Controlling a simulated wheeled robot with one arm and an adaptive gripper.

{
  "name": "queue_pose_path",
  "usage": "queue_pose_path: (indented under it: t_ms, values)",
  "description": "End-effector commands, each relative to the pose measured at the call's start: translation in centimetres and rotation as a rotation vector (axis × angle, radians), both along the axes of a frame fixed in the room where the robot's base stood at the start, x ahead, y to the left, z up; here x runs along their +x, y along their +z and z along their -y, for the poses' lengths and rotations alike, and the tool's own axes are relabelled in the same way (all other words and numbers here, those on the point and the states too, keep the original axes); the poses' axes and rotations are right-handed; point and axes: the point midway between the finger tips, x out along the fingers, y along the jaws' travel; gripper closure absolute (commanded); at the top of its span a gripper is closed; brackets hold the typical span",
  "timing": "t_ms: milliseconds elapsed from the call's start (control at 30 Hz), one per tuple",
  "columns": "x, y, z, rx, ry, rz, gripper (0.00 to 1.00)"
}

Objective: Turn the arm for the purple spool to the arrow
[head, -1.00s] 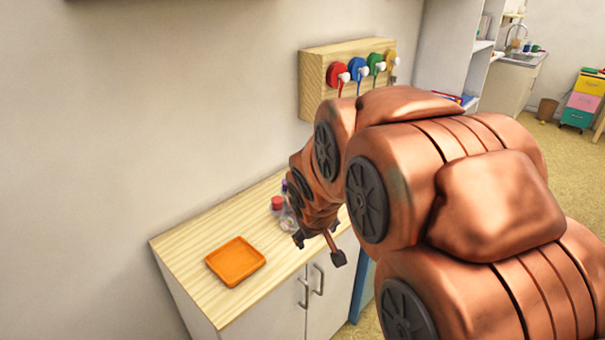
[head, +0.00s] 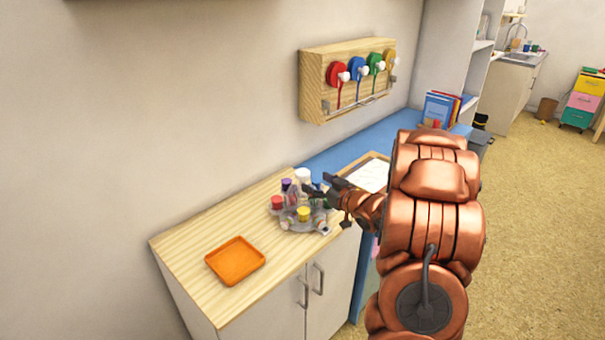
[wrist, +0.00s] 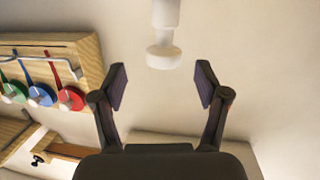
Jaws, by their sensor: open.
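A round grey carousel (head: 288,222) with several coloured-topped pieces stands on the wooden counter. The purple piece (head: 286,185) is at its back left, behind a red one (head: 278,202). A yellow one (head: 303,214) is at the front and a white one (head: 302,174) at the back. My gripper (head: 320,190) is open at the carousel's right side, partly covering a blue piece. In the wrist view, my open fingers (wrist: 160,88) have a white knobbed post (wrist: 164,50) ahead of the gap between them. I cannot make out the arrow.
An orange tray (head: 235,261) lies on the counter left of the carousel. A wooden wall rack (head: 313,82) with several coloured discs hangs above; it shows inverted in the wrist view (wrist: 88,60). A blue surface (head: 345,145) lies behind.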

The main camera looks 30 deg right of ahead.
Motion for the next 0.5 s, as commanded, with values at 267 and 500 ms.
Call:
queue_pose_path:
  t_ms: [267,500]
  values:
    - [-1.1,0.4,0.1,0.080,0.060,0.121,0.26]
    - [0.8,0.8,-0.3,0.081,0.066,0.133,0.26]
